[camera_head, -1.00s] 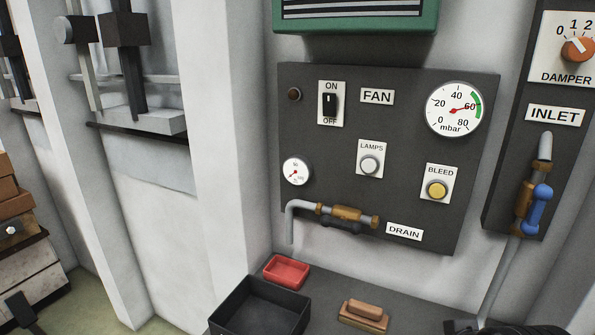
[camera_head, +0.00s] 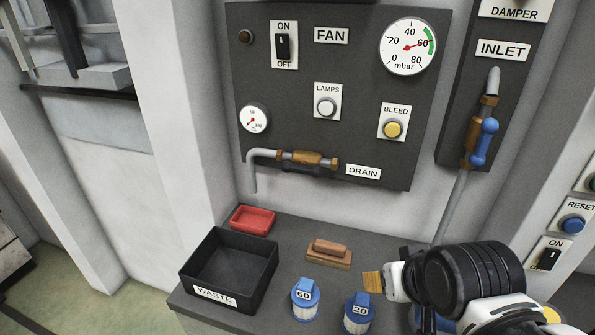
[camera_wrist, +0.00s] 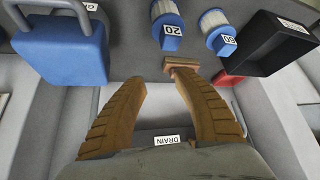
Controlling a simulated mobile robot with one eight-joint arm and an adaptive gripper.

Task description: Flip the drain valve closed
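The drain valve (camera_head: 308,159) is a brass fitting on a grey bent pipe at the bottom of the dark panel. Its black lever (camera_head: 300,169) lies along the underside of the pipe, parallel to it. The DRAIN label (camera_head: 363,172) is to its right; it also shows in the wrist view (camera_wrist: 167,140) between the fingers. My gripper (camera_head: 373,285) is at the lower right in the head view, below and right of the valve, apart from it. In the wrist view my gripper (camera_wrist: 158,80) has its brown fingers spread and empty. The valve itself is not clear there.
A bench below the panel holds a black WASTE bin (camera_head: 230,272), a red tray (camera_head: 253,219), a brown brush-like block (camera_head: 329,254) and blue-capped jars marked 60 (camera_head: 305,298) and 20 (camera_head: 357,312). The blue-handled inlet valve (camera_head: 484,142) is to the right.

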